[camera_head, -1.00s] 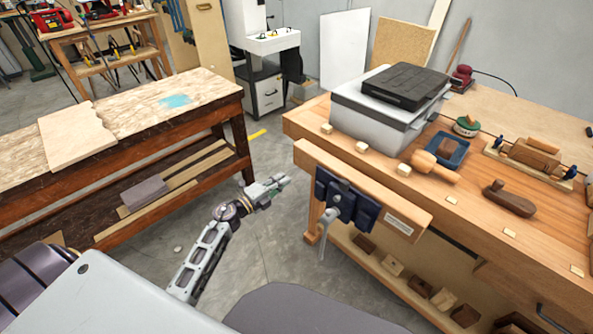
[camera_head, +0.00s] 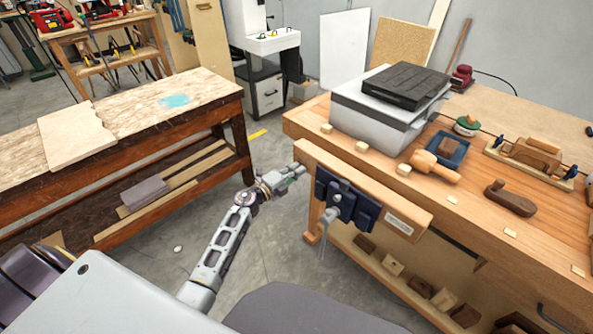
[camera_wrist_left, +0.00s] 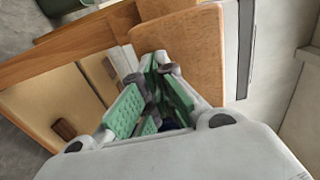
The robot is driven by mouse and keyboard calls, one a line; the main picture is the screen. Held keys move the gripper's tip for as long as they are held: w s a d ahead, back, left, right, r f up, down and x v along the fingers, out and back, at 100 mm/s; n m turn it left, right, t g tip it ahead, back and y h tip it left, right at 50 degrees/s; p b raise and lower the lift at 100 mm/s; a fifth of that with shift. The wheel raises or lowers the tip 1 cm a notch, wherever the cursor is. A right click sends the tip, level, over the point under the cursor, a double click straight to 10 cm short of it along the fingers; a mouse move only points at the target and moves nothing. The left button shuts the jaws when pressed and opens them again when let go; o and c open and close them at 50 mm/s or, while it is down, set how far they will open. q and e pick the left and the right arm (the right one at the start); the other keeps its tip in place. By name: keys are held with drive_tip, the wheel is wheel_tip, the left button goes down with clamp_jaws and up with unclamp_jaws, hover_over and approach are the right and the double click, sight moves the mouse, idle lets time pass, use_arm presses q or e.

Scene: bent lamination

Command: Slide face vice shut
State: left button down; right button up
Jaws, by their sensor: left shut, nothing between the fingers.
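The face vice has a long wooden jaw (camera_head: 375,193) along the front of the workbench, with dark blue metal parts (camera_head: 346,205) and a grey handle (camera_head: 328,217) hanging below. My left gripper (camera_head: 301,169) is shut and empty, close to the left end of the wooden jaw. I cannot tell whether it touches. In the left wrist view, its green-padded fingers (camera_wrist_left: 155,62) overlap a brown wooden face (camera_wrist_left: 190,42), apparently the vice jaw. The width of the gap behind the jaw is unclear. My right gripper is not in view.
The workbench (camera_head: 470,228) carries a grey case (camera_head: 378,112), a mallet (camera_head: 436,167) and a hand plane (camera_head: 510,198). Small wooden blocks (camera_head: 392,264) lie on its lower shelf. Another bench (camera_head: 135,122) stands left, with open floor (camera_head: 268,215) between them.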

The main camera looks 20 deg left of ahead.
sight(304, 164)
use_arm(q)
drive_tip(key=x, duration=0.4)
drive_tip(key=shift+r, duration=0.15)
drive_tip(key=shift+w+d, duration=0.3)
drive_tip(key=shift+w, duration=0.35)
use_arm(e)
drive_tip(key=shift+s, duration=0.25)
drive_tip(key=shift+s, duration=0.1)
